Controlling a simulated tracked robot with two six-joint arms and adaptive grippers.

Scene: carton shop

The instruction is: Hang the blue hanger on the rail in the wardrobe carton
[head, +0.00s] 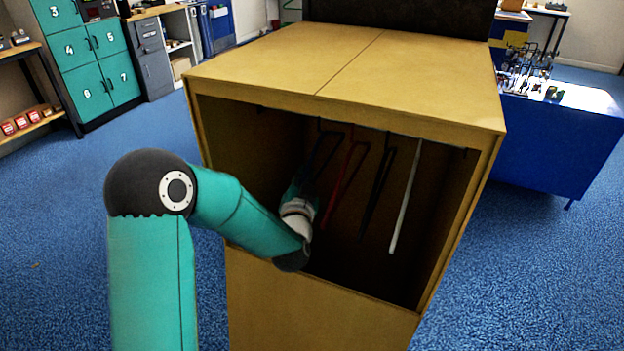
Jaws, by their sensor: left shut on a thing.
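The wardrobe carton (330,325) stands upright in the middle with a wide front opening. Its thin dark rail (430,143) runs across just below the top. The dark blue hanger (325,150) is inside at the left of the row, its hook up at the rail's height. I cannot tell whether the hook rests on the rail. My left gripper (303,188) reaches in through the opening and is shut on the blue hanger; its fingers are mostly hidden by the wrist and shade. My right gripper is not in view.
To the right of the blue hanger hang a red hanger (346,172), a black one (377,190) and a white one (405,195). The red one is close to it. A blue-covered table (550,140) stands behind at the right. Teal lockers (90,60) stand at the back left.

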